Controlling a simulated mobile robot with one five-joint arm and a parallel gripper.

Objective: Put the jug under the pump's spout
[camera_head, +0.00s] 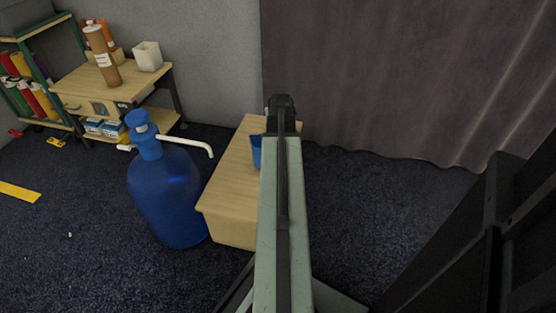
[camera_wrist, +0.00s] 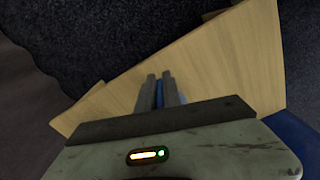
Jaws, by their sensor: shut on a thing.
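The blue jug (camera_head: 256,152) shows only in part in the head view, just left of my arm, which hides the rest. It is over the wooden bench; I cannot tell whether it touches it. In the wrist view my gripper (camera_wrist: 160,88) is shut on a thin blue part of the jug (camera_wrist: 159,95) between its two grey fingers. The blue pump (camera_head: 143,130) sits on a large blue bottle (camera_head: 168,195) left of the bench. Its white spout (camera_head: 187,142) reaches right and bends down near the bench's left edge, left of the jug.
The wooden bench (camera_head: 232,185) is bare left of the jug. A wooden side table (camera_head: 150,78) behind the bottle bears a brown bottle (camera_head: 103,60) and a white container (camera_head: 147,56). A shelf stands at far left. A grey curtain (camera_head: 390,70) hangs behind. Dark carpet is open at front left.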

